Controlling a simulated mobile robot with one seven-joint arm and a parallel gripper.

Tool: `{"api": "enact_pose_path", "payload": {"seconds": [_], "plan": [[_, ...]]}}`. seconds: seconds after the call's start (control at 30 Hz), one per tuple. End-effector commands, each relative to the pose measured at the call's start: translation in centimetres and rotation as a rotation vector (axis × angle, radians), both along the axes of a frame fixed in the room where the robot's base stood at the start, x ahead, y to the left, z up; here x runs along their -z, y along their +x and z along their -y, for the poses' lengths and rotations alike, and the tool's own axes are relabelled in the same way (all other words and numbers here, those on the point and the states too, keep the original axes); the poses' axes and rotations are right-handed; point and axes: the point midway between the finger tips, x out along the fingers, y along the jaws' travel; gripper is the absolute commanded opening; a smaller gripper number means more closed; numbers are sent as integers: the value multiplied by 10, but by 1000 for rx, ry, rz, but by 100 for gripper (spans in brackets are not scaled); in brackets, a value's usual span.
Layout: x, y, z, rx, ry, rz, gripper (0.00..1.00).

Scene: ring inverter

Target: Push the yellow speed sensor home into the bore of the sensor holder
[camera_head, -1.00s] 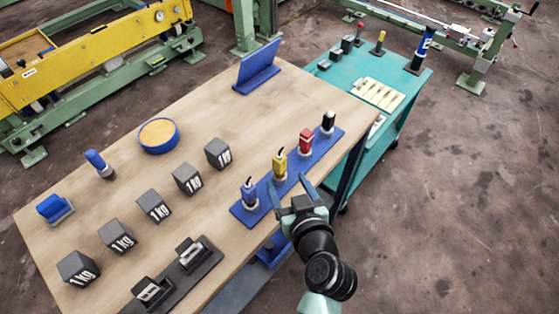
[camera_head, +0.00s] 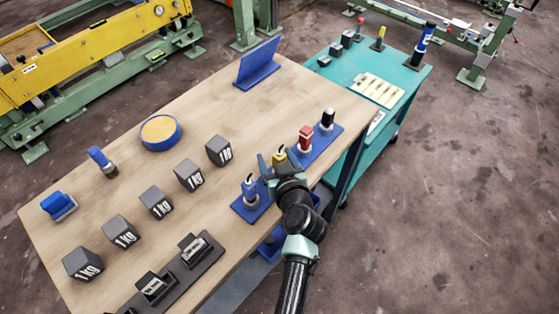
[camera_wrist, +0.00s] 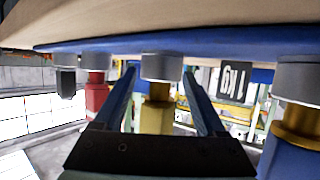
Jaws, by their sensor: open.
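The yellow speed sensor (camera_head: 279,155) stands upright in the row of sensors on the blue plate (camera_head: 323,146). The upside-down wrist view shows its yellow body (camera_wrist: 155,117) between the two fingers of my gripper (camera_wrist: 158,74), its brass-coloured neck at a grey round collar (camera_wrist: 161,67) on the plate. My gripper (camera_head: 280,163) is open, one finger on each side of the sensor, with gaps visible. The gripper partly hides the sensor in the head view. How deep the sensor sits is unclear. I cannot tell whether this collar belongs to the sensor holder.
A blue sensor (camera_head: 250,188) stands left of the yellow one; a red sensor (camera_head: 305,137) and a black one (camera_head: 327,119) stand right. Several 1 kg weights (camera_head: 156,202) line the wooden table (camera_head: 110,195). A teal cart (camera_head: 350,68) stands behind at right.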

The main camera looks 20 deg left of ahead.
Motion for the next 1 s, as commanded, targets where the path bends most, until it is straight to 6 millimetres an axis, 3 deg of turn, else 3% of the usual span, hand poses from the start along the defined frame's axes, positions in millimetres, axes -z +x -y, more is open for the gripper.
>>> {"api": "enact_pose_path", "payload": {"seconds": [0.2, 0.6, 1.0], "plan": [[0, 0, 0, 0, 0, 0, 71], [0, 0, 0, 0, -1, -1, 0], [-7, 0, 0, -1, -1, 2, 0]]}}
